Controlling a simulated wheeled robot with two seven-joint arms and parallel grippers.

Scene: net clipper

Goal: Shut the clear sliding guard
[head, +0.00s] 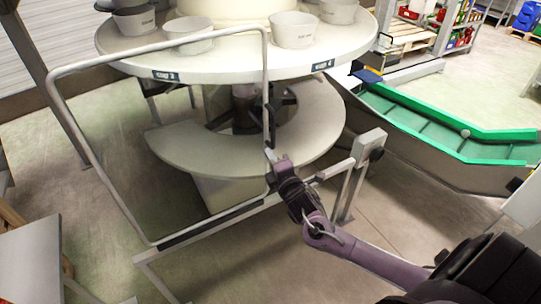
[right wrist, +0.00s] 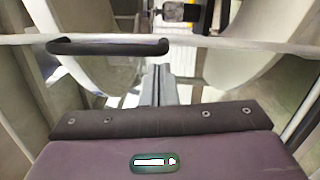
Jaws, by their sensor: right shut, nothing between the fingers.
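The clear sliding guard (head: 92,155) is a see-through panel in a light tube frame, standing in front of the round machine. Its right upright carries a dark bar handle (head: 271,105). The handle also shows in the right wrist view (right wrist: 108,46), lying along the pale tube. My right gripper (head: 269,153) is shut and empty, at the lower part of that upright, just below the handle. In the right wrist view its fingers (right wrist: 158,72) point toward the tube, to the right of the handle's middle. Whether they touch the tube I cannot tell. My left gripper is not in view.
A bottom rail (head: 240,213) runs from the guard toward a post (head: 360,168) at right. A round table (head: 225,62) with several grey tubs stands behind the guard. A green conveyor (head: 430,125) is at right. Bare floor (head: 290,255) shows in front.

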